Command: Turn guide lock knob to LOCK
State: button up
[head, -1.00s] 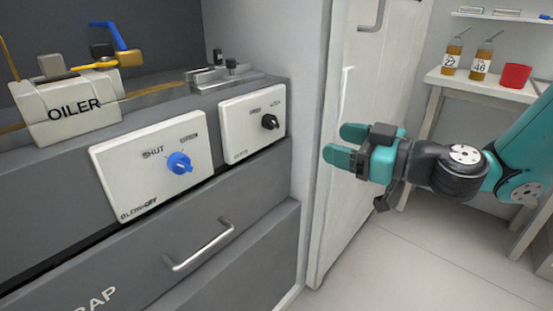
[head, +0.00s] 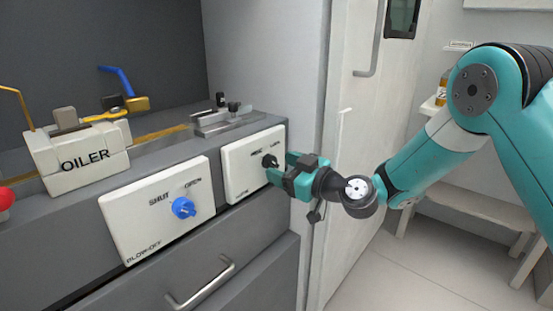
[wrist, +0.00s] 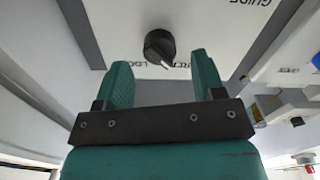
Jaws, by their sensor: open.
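The black guide lock knob (head: 270,160) sits on a white panel (head: 238,170) at the right end of the cabinet front. In the wrist view the knob (wrist: 159,46) lies just beyond and between the fingertips, with a pale pointer mark on it. Printed words stand beside it, partly hidden by the fingers; "LOCK" is only partly readable. My gripper (wrist: 158,72) has teal fingers spread open, with a gap around the knob and nothing held. In the head view my gripper (head: 277,168) is close in front of the panel and covers part of it.
A blue knob (head: 183,207) on the blow-off panel (head: 135,225) is to the left. A drawer handle (head: 205,285) sticks out below. The oiler box (head: 80,160) and a metal guide (head: 225,120) are on top. A white door (head: 350,150) stands close to the right.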

jog(key=shift+x, duration=1.25)
jog(key=c, duration=0.9)
